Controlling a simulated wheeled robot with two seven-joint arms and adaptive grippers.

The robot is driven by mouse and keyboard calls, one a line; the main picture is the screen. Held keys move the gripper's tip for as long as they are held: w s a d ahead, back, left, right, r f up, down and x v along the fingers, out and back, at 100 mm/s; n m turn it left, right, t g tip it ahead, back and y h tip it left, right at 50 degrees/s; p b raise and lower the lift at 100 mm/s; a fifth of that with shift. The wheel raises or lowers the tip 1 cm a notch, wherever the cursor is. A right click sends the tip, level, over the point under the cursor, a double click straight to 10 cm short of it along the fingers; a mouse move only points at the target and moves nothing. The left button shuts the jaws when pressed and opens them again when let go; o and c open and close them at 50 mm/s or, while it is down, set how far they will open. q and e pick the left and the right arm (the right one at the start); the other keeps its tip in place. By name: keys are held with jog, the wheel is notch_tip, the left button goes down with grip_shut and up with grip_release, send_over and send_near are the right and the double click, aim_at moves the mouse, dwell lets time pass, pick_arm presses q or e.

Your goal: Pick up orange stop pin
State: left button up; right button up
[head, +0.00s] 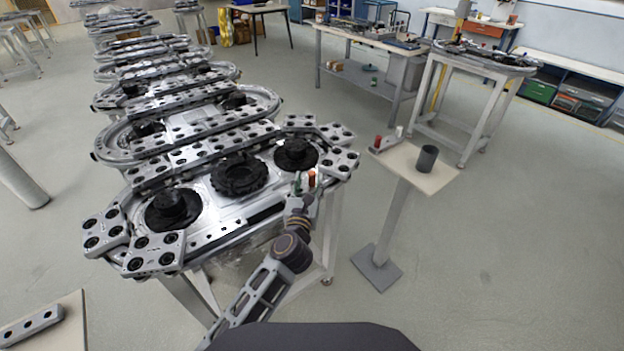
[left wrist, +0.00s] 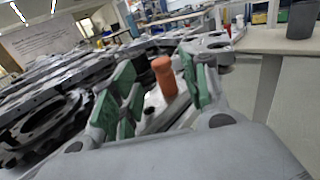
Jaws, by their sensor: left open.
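The orange stop pin (head: 311,177) stands upright at the near right edge of the ring track (head: 232,220). In the left wrist view the orange pin (left wrist: 164,77) rises between my two green-padded fingers, with gaps showing beside it. My left gripper (head: 304,189) is open at the pin, and its fingers (left wrist: 161,88) spread to either side. The pin's lower end is partly hidden by a finger and the gripper body. My right gripper is in neither view.
A small stand (head: 425,178) to the right holds a dark cup (head: 427,159), a red pin (head: 377,142) and a white pin (head: 399,131). Black round hubs (head: 239,177) and grey perforated blocks (head: 153,253) sit on the track. Open floor lies at right.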

aim_at(311, 176)
pick_arm(q)
jog(key=shift+w+d+r, duration=0.1)
jog(key=shift+w+d, duration=0.1)
jog(key=shift+w, duration=0.35)
jog(key=shift+w+d, duration=0.15)
jog(key=shift+w, duration=0.35)
jog(key=shift+w+d, duration=0.2)
jog(key=shift+w, duration=0.8)
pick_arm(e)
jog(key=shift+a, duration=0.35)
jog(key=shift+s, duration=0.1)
pick_arm(q)
grip_shut()
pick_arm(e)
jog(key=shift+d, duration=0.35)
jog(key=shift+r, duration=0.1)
